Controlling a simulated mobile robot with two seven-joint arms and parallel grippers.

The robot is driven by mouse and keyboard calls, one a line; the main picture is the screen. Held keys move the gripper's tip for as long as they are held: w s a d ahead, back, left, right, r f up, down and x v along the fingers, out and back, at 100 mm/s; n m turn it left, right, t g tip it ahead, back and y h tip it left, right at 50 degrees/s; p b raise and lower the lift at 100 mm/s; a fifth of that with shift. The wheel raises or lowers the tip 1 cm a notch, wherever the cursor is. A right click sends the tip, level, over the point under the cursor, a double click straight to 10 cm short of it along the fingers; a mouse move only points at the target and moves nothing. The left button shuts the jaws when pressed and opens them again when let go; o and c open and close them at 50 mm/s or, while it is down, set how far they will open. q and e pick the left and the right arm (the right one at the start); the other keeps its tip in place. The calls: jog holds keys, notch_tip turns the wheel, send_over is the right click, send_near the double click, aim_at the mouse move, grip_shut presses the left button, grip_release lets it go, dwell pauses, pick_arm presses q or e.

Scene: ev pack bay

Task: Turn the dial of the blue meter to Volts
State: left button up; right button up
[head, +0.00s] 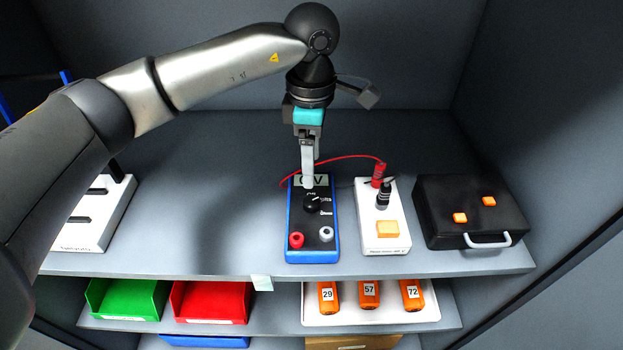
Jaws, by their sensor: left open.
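The blue meter (322,246) lies on the upper shelf, with a black face, a small display and two round sockets, red and pale, near its front. Its black dial (311,203) sits in the middle of the face; labels beside it are partly readable, and I cannot tell which one the dial points at. My left gripper (309,183) hangs over the meter, pointing down, open, with its fingertips just above or behind the dial and covering part of the display. Whether it touches the dial is unclear. My right gripper is not in view.
A white box (372,232) with red and black plugs and an orange button stands right of the meter; a red lead runs behind. A black case (470,217) is further right. A white slotted unit (109,215) is at left. The shelf between it and the meter is clear.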

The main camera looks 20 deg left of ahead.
pick_arm(q)
notch_tip(320, 180, up, 6)
jog(key=shift+f, duration=0.1)
dwell(0.5)
